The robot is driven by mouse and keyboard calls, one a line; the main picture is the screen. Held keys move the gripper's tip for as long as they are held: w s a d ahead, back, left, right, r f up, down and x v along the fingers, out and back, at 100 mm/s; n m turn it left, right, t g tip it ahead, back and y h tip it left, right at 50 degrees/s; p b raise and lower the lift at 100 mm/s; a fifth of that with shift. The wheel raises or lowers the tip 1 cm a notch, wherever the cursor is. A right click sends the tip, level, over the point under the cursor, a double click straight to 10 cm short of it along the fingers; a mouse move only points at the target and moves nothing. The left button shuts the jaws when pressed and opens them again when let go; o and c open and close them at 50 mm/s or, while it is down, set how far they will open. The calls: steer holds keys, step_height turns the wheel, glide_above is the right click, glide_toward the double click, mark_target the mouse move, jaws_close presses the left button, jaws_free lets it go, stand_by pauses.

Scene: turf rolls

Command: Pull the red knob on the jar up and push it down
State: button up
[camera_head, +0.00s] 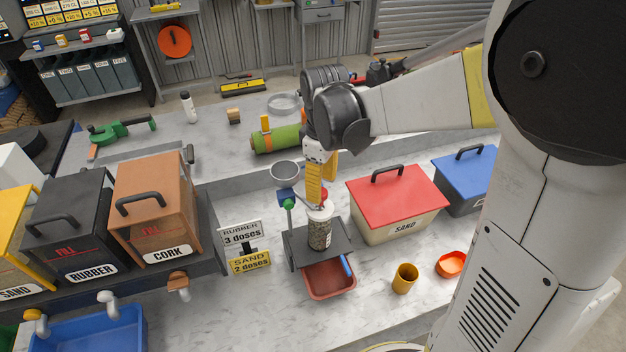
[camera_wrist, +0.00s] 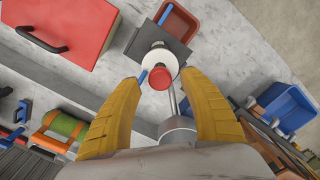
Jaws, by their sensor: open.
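The jar (camera_head: 320,232) is clear with a white lid and dark grains inside, and stands upright on a dark platform (camera_head: 301,246). Its red knob (camera_wrist: 159,78) sits on top of the white lid (camera_wrist: 157,61) in the wrist view. In the head view the knob is partly hidden by my gripper's fingers. My gripper (camera_wrist: 160,97) is open, with its two yellow fingers spread either side of the knob's line and nothing between them. In the head view my gripper (camera_head: 319,205) points down just above the jar. I cannot tell whether a finger touches the knob.
A red tray (camera_head: 330,284) lies in front, below the platform. A red-lidded sand box (camera_head: 397,203) stands to the right.

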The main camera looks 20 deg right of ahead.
steer(key=shift+f, duration=1.95)
jaws_close()
